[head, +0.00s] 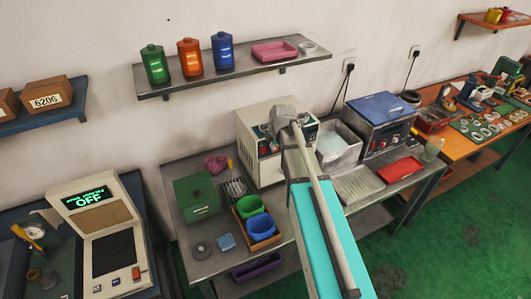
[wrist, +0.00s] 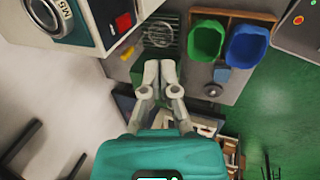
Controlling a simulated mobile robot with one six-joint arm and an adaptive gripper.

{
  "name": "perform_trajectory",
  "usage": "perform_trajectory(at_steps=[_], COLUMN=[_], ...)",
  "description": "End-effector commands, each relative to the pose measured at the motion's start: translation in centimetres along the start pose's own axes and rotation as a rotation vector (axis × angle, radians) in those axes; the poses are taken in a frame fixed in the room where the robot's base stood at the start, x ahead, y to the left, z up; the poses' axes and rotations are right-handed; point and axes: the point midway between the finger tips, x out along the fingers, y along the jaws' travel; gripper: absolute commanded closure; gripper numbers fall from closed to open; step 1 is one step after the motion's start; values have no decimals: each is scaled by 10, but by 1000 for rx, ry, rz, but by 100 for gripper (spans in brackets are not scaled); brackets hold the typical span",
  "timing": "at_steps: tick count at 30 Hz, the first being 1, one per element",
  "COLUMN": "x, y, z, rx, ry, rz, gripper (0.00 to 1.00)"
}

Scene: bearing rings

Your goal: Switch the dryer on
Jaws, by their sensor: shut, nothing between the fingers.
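A beige boxy machine (head: 262,122), which looks like the dryer, stands on the grey bench against the wall. Its front panel is partly covered by my arm in the head view. In the wrist view the machine (wrist: 95,42) fills the top left, with a round dark dial and a red element on its face. The switch's state is unclear.
A blue-lidded machine (head: 381,108) stands right of the beige one. A green box (head: 196,197) and a wooden tray (head: 266,242) with green and blue cups are to the left front. A shelf (head: 240,75) with bottles hangs above.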

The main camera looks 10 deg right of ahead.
Motion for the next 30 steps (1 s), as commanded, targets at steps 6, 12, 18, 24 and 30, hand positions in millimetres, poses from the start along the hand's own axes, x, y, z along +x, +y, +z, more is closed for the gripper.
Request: perform_trajectory(at_steps=[6, 12, 18, 24, 30], x=[4, 14, 29, 45, 62], y=[0, -1, -1, -1, -1], z=[0, 0, 0, 0, 0], rx=[1, 1, 1, 1, 1], ry=[0, 0, 0, 0, 0], rz=[0, -1, -1, -1, -1], gripper=[100, 100, 100, 100, 100])
